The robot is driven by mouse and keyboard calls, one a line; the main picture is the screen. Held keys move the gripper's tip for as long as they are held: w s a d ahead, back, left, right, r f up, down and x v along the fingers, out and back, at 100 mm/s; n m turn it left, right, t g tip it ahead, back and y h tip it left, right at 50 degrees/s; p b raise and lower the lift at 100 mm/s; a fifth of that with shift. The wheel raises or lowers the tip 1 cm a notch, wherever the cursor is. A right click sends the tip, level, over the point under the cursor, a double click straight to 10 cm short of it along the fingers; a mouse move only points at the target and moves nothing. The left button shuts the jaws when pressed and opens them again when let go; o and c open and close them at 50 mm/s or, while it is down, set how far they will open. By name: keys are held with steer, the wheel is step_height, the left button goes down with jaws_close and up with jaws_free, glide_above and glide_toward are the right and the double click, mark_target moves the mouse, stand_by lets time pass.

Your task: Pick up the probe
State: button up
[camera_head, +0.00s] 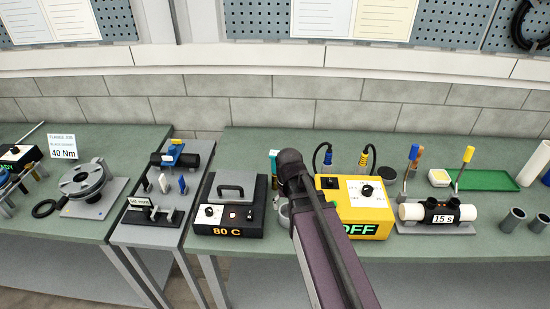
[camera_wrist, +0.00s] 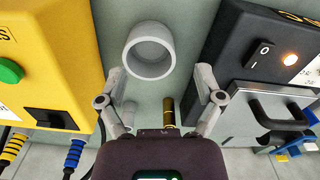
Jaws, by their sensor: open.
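My gripper (camera_wrist: 160,84) is open and empty in the wrist view, its two fingers spread wide. It points down at the green bench between the yellow box and the black box. A slim brass-coloured cylinder (camera_wrist: 169,112) shows between the fingers, its lower part hidden by my gripper body. Two cabled tools stand behind the yellow box, one with a blue striped handle (camera_head: 327,161) and one with a yellow striped handle (camera_head: 363,160). I cannot tell which item is the probe. In the head view my arm hides the gripper.
A grey cup (camera_wrist: 151,51) stands just beyond the fingertips. The yellow box (camera_head: 358,213) is close on one side, the black 80 C box (camera_head: 227,219) on the other. A teal-topped item (camera_head: 273,157) stands behind my arm. Free bench is narrow here.

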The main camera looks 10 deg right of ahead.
mark_target(275, 153)
steer(key=w+r+m+p, duration=0.3)
steer(key=w+r+p, duration=1.1)
steer(key=w, duration=0.7)
step_height(275, 153, up, 2)
steer(key=shift+d+p, duration=0.15)
steer(key=shift+p, duration=0.15)
steer(key=shift+f, duration=0.1)
step_height(275, 153, down, 8)
steer(key=b, duration=0.8)
steer(key=shift+f+b, duration=0.25)
steer(key=shift+b, duration=0.1)
steer(key=shift+d+f+b, duration=0.1)
steer(key=shift+f+b, duration=2.5)
steer(key=c, duration=1.1)
